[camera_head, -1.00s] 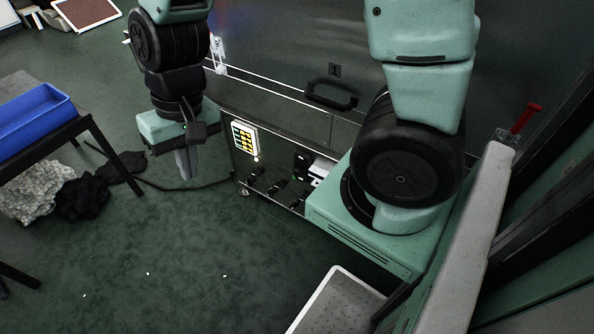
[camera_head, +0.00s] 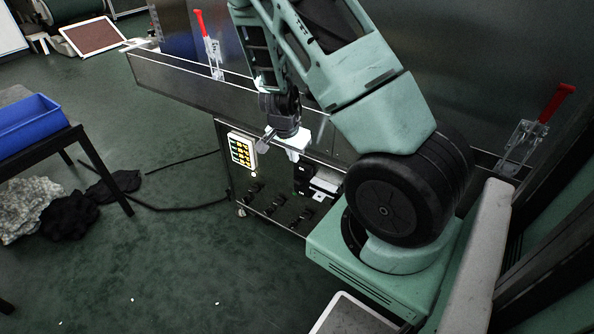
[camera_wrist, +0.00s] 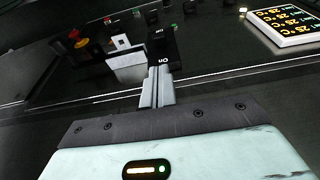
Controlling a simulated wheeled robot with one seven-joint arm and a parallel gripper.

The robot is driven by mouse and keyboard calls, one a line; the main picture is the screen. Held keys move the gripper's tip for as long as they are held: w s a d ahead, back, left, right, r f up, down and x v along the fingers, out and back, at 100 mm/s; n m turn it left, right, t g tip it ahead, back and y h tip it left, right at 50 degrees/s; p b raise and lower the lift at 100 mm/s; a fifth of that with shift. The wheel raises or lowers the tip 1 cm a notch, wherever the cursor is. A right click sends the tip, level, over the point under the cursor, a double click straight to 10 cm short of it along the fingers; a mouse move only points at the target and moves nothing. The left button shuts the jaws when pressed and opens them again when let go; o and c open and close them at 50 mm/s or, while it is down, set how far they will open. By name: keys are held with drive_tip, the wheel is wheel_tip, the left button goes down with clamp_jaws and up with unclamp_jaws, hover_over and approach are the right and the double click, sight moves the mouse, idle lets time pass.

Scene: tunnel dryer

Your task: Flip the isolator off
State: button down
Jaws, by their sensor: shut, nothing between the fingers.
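The isolator (camera_wrist: 165,47) is a small black block in the wrist view, marked "ON" on the end nearest my gripper and with a smaller mark at its far end. In the head view a black block (camera_head: 302,172) on the front panel looks like the same thing. My gripper (camera_wrist: 157,88) is shut and empty. Its fingertips overlap the isolator's ON end in the wrist view; I cannot tell whether they touch. In the head view my gripper (camera_head: 266,141) is above and left of the black block. The lever position is unclear.
A lit temperature display (camera_head: 241,151) is left of the isolator on the panel. A white box (camera_wrist: 127,65) and a red-and-yellow button (camera_wrist: 78,38) are on its other side. Red-handled clamps (camera_head: 207,42) stand along the top edge. A blue bin (camera_head: 30,122) is at left.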

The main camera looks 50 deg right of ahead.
sight(298, 181)
drive_tip(key=b+x, duration=0.4)
drive_tip(key=x, duration=0.6)
drive_tip(key=shift+r, duration=0.1)
drive_tip(key=shift+a+f+h, duration=0.25)
drive_tip(key=shift+a+h, duration=0.2)
drive_tip(key=shift+h, duration=0.15)
drive_tip(key=shift+s+a+f+h+b, duration=0.1)
drive_tip(key=shift+a+f+h+b, duration=0.45)
drive_tip(key=shift+h, duration=0.55)
drive_tip(key=h, duration=0.1)
drive_tip(key=a+f+h, duration=0.1)
drive_tip(key=h, duration=0.1)
drive_tip(key=shift+f+h+b, duration=0.2)
drive_tip(key=shift+h+b, duration=0.1)
drive_tip(key=shift+d, duration=0.1)
drive_tip(key=shift+d+r+p, duration=0.3)
drive_tip(key=shift+d+r, duration=0.1)
drive_tip(key=shift+d, duration=0.2)
